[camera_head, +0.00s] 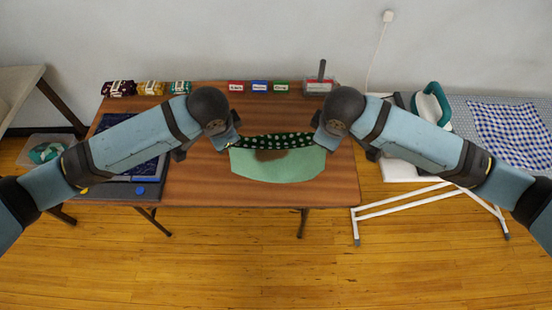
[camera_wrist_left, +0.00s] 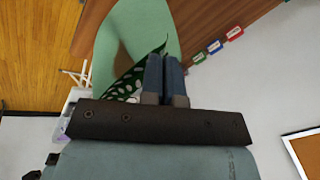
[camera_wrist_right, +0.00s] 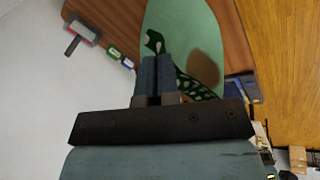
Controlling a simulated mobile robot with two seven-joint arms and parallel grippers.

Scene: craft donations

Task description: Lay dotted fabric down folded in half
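The dotted fabric (camera_head: 276,140) is dark green with white dots on one side and plain light green (camera_head: 280,167) on the other. It spans between my two grippers over the front middle of the table, with the light green side spread toward the front edge. My left gripper (camera_head: 233,142) is at its left end; in the left wrist view the fingers (camera_wrist_left: 164,75) are together at the cloth edge. My right gripper (camera_head: 318,138) is at its right end; in the right wrist view its fingers (camera_wrist_right: 155,75) are also together on the cloth. A shadow falls on the fabric.
The wooden table (camera_head: 190,190) carries fabric bundles (camera_head: 150,88) at the back left, small coloured labels (camera_head: 259,87) at the back, and a dark blue mat (camera_head: 140,172) at the left. An ironing board with a teal iron (camera_head: 432,104) stands right.

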